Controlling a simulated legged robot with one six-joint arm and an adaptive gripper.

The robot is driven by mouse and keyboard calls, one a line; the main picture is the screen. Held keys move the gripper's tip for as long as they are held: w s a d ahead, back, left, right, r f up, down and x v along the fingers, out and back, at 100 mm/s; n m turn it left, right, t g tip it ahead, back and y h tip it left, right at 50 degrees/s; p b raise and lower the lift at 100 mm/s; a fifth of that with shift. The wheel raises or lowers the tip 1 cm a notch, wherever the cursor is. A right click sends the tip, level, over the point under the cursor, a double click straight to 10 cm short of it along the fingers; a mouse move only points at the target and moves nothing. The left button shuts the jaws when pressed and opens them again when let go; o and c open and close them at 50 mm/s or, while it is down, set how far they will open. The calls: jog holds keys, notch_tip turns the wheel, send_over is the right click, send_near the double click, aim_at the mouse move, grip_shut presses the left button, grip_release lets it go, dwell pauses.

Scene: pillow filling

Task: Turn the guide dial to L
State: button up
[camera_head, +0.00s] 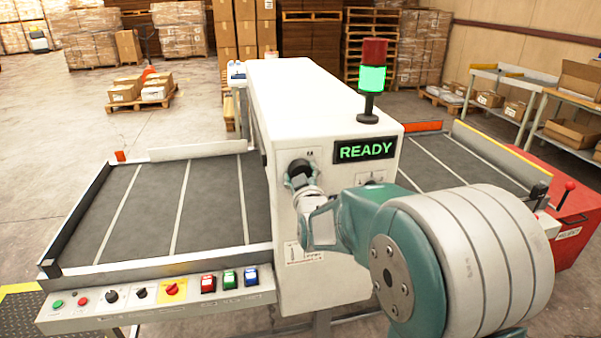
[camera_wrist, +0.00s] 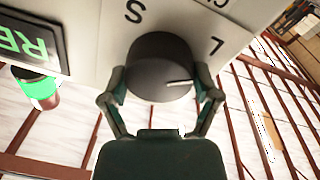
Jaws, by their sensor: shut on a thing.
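The guide dial (camera_wrist: 158,58) is a dark round knob on the pale machine panel. In the wrist view its white pointer line points right, toward the side where the letter L (camera_wrist: 216,47) is printed. I cannot tell whether it lines up exactly with L. My gripper (camera_wrist: 162,82) is shut on the dial, one finger on each side. In the head view, the dial (camera_head: 300,168) is partly hidden by my gripper (camera_head: 301,181).
A lit green READY display (camera_head: 366,150) is to the right of the dial, with a red and green signal tower (camera_head: 372,79) above. A control strip with several buttons (camera_head: 160,299) runs along the front left. A dark conveyor (camera_head: 215,205) lies left of the machine.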

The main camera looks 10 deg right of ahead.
jog(key=shift+f+n, duration=0.45)
jog(key=shift+n, duration=0.45)
jog(key=o, duration=1)
jog(key=shift+c, duration=0.2)
jog(key=shift+a+r, duration=0.1)
jog(key=shift+r, duration=0.05)
jog(key=shift+r, duration=0.1)
jog(key=s+f, duration=0.1)
jog(key=s, duration=1)
jog(key=shift+s+a, duration=0.2)
jog(key=shift+s, duration=0.2)
